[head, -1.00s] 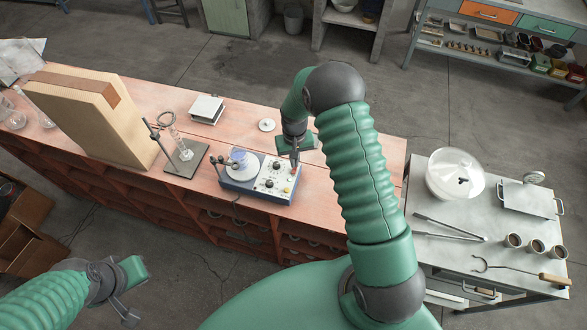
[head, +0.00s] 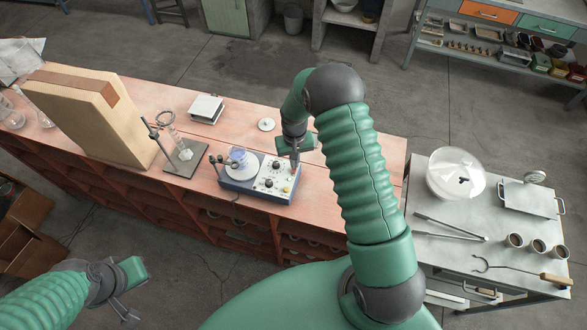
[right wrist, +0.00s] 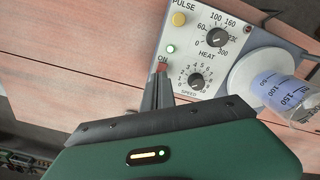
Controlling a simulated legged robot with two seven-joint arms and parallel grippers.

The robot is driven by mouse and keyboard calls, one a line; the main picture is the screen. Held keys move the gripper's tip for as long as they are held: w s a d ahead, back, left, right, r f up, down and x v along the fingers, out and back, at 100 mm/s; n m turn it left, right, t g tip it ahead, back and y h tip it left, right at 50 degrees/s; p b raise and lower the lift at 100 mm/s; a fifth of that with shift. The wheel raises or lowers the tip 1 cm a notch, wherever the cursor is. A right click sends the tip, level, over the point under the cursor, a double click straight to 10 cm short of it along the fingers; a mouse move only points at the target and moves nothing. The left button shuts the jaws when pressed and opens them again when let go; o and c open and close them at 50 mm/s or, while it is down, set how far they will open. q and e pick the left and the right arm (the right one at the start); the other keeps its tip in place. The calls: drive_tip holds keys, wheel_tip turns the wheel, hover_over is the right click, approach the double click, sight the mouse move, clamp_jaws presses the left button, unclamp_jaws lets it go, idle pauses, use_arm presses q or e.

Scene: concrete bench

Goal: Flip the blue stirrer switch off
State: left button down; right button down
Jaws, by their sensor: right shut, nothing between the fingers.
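The blue stirrer (head: 240,186) stands on the red bench, with a white control panel (head: 268,191) at its right. In the right wrist view the panel (right wrist: 205,62) shows a reddish switch (right wrist: 161,68) beside the word ON, a lit green lamp (right wrist: 170,48) and a SPEED knob (right wrist: 196,82). My right gripper (head: 294,166) is shut and empty, pointing down at the panel's right side. In the wrist view its fingertips (right wrist: 159,76) are at the switch and partly cover it; I cannot tell whether they touch. My left gripper (head: 131,299) is open and empty, away from the bench.
A beaker (right wrist: 276,92) with blue liquid stands on the stirrer's round white plate. A yellow PULSE button (right wrist: 179,19) and HEAT knob (right wrist: 216,38) are near the switch. A stand (head: 186,166) is left of the stirrer. A grey side table (head: 450,258) stands at right.

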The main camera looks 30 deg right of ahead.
drive_tip(key=shift+f+b, duration=0.45)
drive_tip(key=shift+f, duration=0.2)
drive_tip(key=shift+r, duration=0.1)
wheel_tip(320, 180, up, 7)
drive_tip(key=p, duration=0.5)
idle(0.5)
